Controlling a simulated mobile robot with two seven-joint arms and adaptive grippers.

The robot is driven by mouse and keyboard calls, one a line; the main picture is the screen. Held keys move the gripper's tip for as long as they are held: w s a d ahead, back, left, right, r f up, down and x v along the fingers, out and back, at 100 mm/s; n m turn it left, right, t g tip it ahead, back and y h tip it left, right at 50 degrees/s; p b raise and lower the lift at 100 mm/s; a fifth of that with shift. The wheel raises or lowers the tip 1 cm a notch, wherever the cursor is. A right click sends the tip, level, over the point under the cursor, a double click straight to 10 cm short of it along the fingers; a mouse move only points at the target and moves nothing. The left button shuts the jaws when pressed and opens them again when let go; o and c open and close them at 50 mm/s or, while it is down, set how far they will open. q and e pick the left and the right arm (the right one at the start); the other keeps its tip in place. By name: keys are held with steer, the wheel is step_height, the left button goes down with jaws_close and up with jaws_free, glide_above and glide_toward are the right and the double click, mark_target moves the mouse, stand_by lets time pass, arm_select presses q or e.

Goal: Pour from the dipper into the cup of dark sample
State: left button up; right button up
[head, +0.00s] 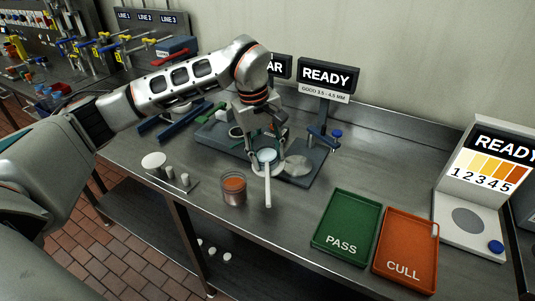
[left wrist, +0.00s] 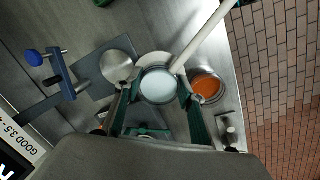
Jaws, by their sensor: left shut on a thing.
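My left gripper (head: 262,150) is shut on the dipper (head: 268,186), a small round bowl with a long pale handle that points toward the front of the table. In the left wrist view the dipper's bowl (left wrist: 158,86) sits between the fingertips and holds pale, whitish liquid. It looks about level. A clear cup (head: 233,190) with orange-red contents stands on the table, just left of and in front of the dipper. In the left wrist view this cup (left wrist: 207,88) is right of the bowl, apart from it. My right gripper is not in view.
A green PASS tray (head: 347,222) and an orange CULL tray (head: 405,249) lie to the right. A gauge with a round steel plate (head: 297,167) stands beside the dipper. The table's front edge is near the cup.

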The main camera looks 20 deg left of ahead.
arm_select(q)
steer(key=shift+s+a+r+t+h, duration=0.25)
steer(key=shift+s+a+t+h, duration=0.4)
steer(key=shift+s+a+h, duration=0.15)
steer(key=shift+s+a+r+t+h, duration=0.25)
steer(key=shift+s+a+t+h, duration=0.3)
steer(key=shift+a+t+h, duration=0.25)
stand_by(6.4)
